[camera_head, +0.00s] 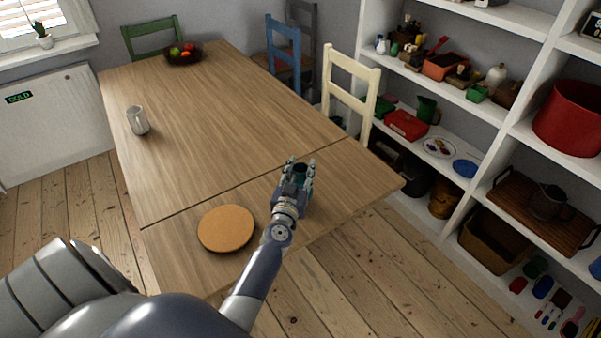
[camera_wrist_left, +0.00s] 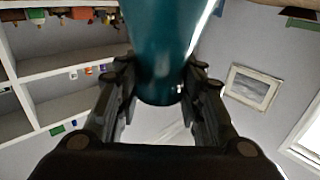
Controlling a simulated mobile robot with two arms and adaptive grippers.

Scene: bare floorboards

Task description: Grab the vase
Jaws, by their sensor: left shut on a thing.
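The vase (camera_wrist_left: 160,60) is dark teal and fills the upper middle of the left wrist view, between the two fingers. In the head view only a small dark teal part of it (camera_head: 300,170) shows at the fingertips. My left gripper (camera_head: 300,168) is shut on the vase, above the near right part of the wooden table (camera_head: 200,110). It also shows in the left wrist view (camera_wrist_left: 160,92), with a finger on each side of the vase. I cannot tell if the vase touches the table. My right gripper is not in view.
A round cork mat (camera_head: 226,229) lies on the table left of my arm. A grey mug (camera_head: 138,120) and a fruit bowl (camera_head: 183,54) stand farther off. White shelves (camera_head: 480,100) stand at right.

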